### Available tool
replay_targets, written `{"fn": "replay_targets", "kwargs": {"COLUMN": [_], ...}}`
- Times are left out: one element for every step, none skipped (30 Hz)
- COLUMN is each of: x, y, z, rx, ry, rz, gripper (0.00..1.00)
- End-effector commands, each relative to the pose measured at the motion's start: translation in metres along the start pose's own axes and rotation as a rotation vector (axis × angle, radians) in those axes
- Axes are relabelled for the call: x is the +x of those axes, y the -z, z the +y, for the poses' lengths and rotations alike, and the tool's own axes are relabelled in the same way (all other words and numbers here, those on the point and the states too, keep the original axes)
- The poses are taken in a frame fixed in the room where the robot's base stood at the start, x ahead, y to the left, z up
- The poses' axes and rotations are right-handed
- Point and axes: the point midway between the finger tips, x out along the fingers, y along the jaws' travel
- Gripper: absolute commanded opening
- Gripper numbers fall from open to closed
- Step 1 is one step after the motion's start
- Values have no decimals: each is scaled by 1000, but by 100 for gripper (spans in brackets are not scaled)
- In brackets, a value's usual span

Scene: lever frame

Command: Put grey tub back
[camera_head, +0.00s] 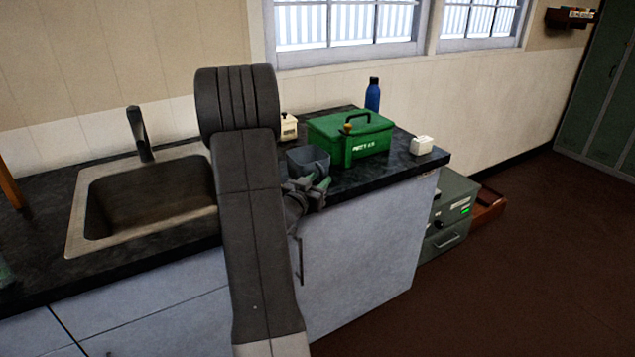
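The grey tub (309,162) is a small open-topped box near the front edge of the dark counter, left of the green box. My gripper (315,185) is just in front of and below the tub, close to the counter edge. The gripper overlaps the tub's lower part in the picture, so I cannot tell whether they touch. A small green part shows at the gripper, and I cannot tell what it is. The fingers are small and dark, and their opening is unclear. My arm hides part of the counter to the left of the tub.
A green lidded box (365,140) with a handle stands right of the tub. A blue bottle (373,95), a white block (421,145) and a cream container (288,127) are also on the counter (398,167). A sink (150,205) lies left. Grey drawers (447,225) stand right of the counter.

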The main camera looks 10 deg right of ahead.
Motion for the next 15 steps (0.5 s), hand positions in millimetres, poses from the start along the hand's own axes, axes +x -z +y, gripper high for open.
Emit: {"fn": "replay_targets", "kwargs": {"x": [0,0,0,0,0,0,0,0,0,-3,-7,-14,-19,-25,-34], "y": [0,0,0,0,0,1,2,3,5,4,3,2,2,2,2], "z": [0,0,0,0,0,0,0,0,0,0,-1,-2,-1,-1,-1], "rx": [0,0,0,0,0,0,0,0,0,0,0,0,0,0,-1], "ry": [0,0,0,0,0,0,0,0,0,1,2,4,3,3,4], "rz": [0,0,0,0,0,0,0,0,0,0,0,0,0,0,-1], "gripper": [33,33,33,33,33,33,33,33,33,33,33,33,33,33,33]}}
